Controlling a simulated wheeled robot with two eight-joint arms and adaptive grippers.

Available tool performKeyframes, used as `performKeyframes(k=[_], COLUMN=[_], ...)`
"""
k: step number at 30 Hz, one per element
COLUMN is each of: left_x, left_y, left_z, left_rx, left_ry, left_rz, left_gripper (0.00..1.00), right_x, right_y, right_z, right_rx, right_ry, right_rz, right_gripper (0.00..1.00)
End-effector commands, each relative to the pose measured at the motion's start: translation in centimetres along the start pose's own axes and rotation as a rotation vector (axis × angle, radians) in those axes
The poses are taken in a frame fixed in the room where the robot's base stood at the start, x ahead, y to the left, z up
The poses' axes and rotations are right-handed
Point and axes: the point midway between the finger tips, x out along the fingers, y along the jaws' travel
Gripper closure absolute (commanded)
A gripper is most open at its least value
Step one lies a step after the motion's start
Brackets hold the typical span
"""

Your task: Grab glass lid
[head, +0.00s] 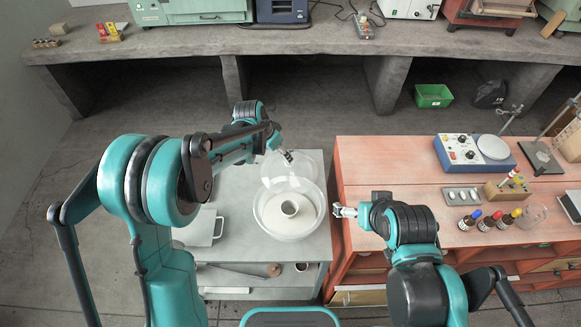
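The glass lid (287,172) is a clear dome on the grey table, at the far side of a round glass bowl (262,222). Its outline overlaps the bowl's far rim; I cannot tell whether it touches the bowl or is raised. My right gripper (339,211) is right of the bowl, fingertips slightly apart and empty, pointing left.
The grey table (240,282) also holds a flat grey piece (202,228) at left; its lower shelf has a few small items. The orange bench (385,170) at right carries a blue instrument (474,152), dropper bottles (470,219) and a clear beaker (532,213).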

Motion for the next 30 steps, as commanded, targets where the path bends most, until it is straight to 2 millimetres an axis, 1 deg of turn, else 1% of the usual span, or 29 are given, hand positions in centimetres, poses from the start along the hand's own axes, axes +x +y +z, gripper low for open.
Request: performKeyframes(k=[6,11,15,18,20,25,26,27,29,30], left_x=[2.5,4.0,6.3,7.5,7.8,7.7,7.7,7.7,7.7,7.7], left_y=[0.1,0.2,0.4,0.4,0.4,0.4,0.4,0.4,0.4,0.3], left_z=[0.0,-0.1,-0.3,-0.3,-0.3,-0.4,-0.4,-0.4,-0.4,-0.4], left_rx=[0.003,0.001,0.002,0.002,0.001,0.000,0.000,0.000,0.000,0.000], left_ry=[-0.001,-0.001,-0.001,-0.001,-0.001,-0.001,-0.001,-0.001,-0.001,-0.001], left_rz=[0.001,0.001,0.001,0.000,0.000,0.000,0.000,0.000,0.000,0.000], left_gripper=[0.43,0.43,0.43,0.43,0.43,0.43,0.45,0.56,0.72,0.82], right_x=[0.6,1.1,1.9,2.1,2.2,2.1,2.1,2.1,2.1,2.1], right_y=[0.0,0.0,0.0,0.0,0.0,0.0,0.0,0.0,0.0,0.0], right_z=[0.5,0.8,1.3,1.5,1.6,1.5,1.5,1.5,1.5,1.5], right_rx=[0.000,0.000,0.000,0.000,0.000,0.000,0.000,0.000,0.000,0.000], right_ry=[0.000,0.000,0.000,0.000,0.000,0.000,0.000,0.000,0.000,0.000], right_rz=[0.000,0.000,0.000,0.000,0.000,0.000,0.000,0.000,0.000,0.000], right_gripper=[0.00,0.00,0.00,0.00,0.00,0.00,0.00,0.00,0.00,0.00])
